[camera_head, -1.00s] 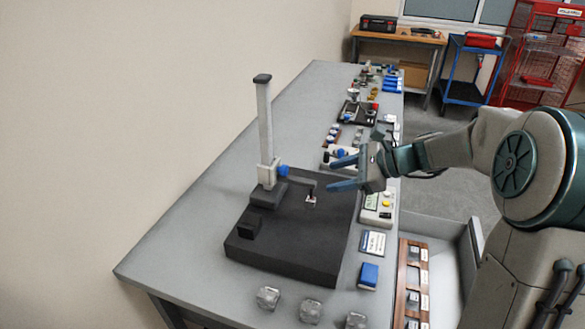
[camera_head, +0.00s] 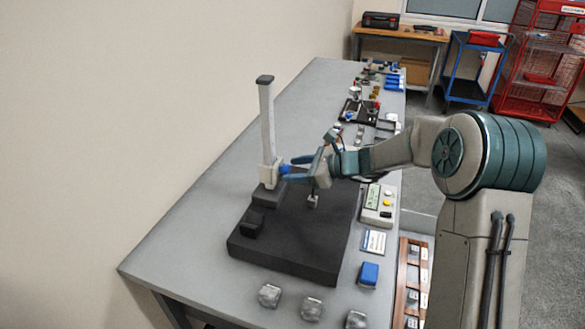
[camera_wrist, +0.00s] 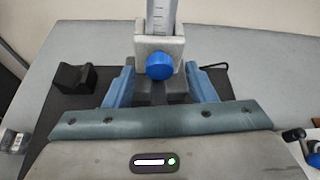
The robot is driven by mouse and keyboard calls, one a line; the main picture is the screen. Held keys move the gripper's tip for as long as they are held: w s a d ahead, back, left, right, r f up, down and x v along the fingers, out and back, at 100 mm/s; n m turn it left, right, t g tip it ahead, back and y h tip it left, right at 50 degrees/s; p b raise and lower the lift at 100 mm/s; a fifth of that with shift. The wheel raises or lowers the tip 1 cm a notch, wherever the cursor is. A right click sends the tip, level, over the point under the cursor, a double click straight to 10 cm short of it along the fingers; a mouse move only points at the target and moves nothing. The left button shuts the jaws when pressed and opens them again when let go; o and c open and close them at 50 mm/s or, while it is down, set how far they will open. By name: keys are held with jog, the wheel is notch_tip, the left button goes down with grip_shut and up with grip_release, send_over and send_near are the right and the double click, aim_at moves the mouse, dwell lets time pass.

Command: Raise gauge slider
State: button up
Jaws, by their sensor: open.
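The height gauge stands upright on a black surface plate (camera_head: 285,254), with a tall pale column (camera_head: 266,118). Its light grey slider (camera_head: 268,173) sits low on the column, just above the dark base, and carries a blue knob (camera_head: 285,169). In the wrist view the slider (camera_wrist: 145,46) and its blue knob (camera_wrist: 160,66) are straight ahead. My gripper (camera_head: 284,170) is open at the knob; in the wrist view its two blue fingers (camera_wrist: 160,82) lie left and right of it. I cannot tell whether they touch it. A thin dark scriber arm (camera_wrist: 213,66) shows at right.
A small black block (camera_wrist: 72,79) sits on the plate, left of the gauge in the wrist view. A readout box (camera_head: 377,204) stands right of the plate. The bench left of the gauge is clear.

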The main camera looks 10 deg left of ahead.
jog(key=shift+w+a+f, duration=0.1)
jog(key=shift+a+f, duration=0.2)
jog(key=shift+a, duration=0.35)
grip_shut()
notch_tip(320, 180, up, 14)
jog(key=p, duration=0.8)
jog(key=shift+r, duration=0.1)
grip_release()
jog(key=shift+d, duration=0.15)
